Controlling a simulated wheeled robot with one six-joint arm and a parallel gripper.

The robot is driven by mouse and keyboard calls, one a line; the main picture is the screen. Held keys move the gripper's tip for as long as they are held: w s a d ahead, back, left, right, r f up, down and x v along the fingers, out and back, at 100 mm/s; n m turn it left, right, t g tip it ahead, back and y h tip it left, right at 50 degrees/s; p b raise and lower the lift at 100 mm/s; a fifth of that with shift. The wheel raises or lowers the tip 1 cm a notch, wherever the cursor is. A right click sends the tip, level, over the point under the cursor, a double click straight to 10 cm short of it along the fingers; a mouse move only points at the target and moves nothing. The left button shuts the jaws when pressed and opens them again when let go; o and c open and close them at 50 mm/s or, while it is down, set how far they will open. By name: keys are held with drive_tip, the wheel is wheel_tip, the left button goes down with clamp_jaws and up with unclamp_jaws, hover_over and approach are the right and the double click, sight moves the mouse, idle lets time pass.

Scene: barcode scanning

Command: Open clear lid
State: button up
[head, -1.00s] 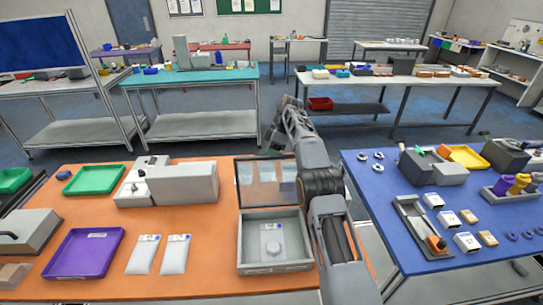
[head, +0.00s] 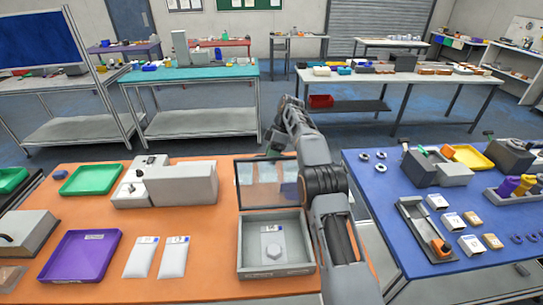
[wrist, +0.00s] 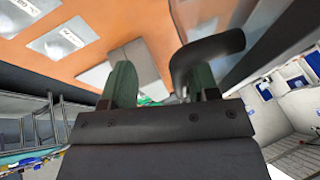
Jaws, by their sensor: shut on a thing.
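The clear lid (head: 262,184), a dark-framed see-through panel, stands raised on the back edge of a grey box (head: 276,271) on the orange table. My gripper (head: 274,150) is at the lid's top edge, partly hidden behind the lid and my arm. In the wrist view, its green fingers (wrist: 163,88) stand with a bent black handle (wrist: 212,48) at the right finger. The gripper is shut on this handle; the exact contact is partly hidden.
Two white packets (head: 141,257), a purple tray (head: 78,257), a green tray (head: 91,180) and a grey-white machine (head: 180,184) are on the orange table (head: 205,235). A blue table (head: 375,200) with several small items stands right of my arm.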

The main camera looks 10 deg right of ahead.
drive_tip(key=shift+w+r, duration=0.1)
drive_tip(key=b, duration=0.5)
approach(269, 158)
drive_tip(key=x, duration=0.4)
drive_tip(key=shift+a+f, duration=0.1)
drive_tip(key=shift+f, duration=0.2)
drive_tip(key=s+d+r+b, duration=0.1)
drive_tip(key=s+r+b, duration=0.2)
drive_tip(key=s, duration=0.7)
wheel_tip(269, 158, up, 2)
drive_tip(key=shift+r, duration=0.1)
drive_tip(key=shift+d, duration=0.15)
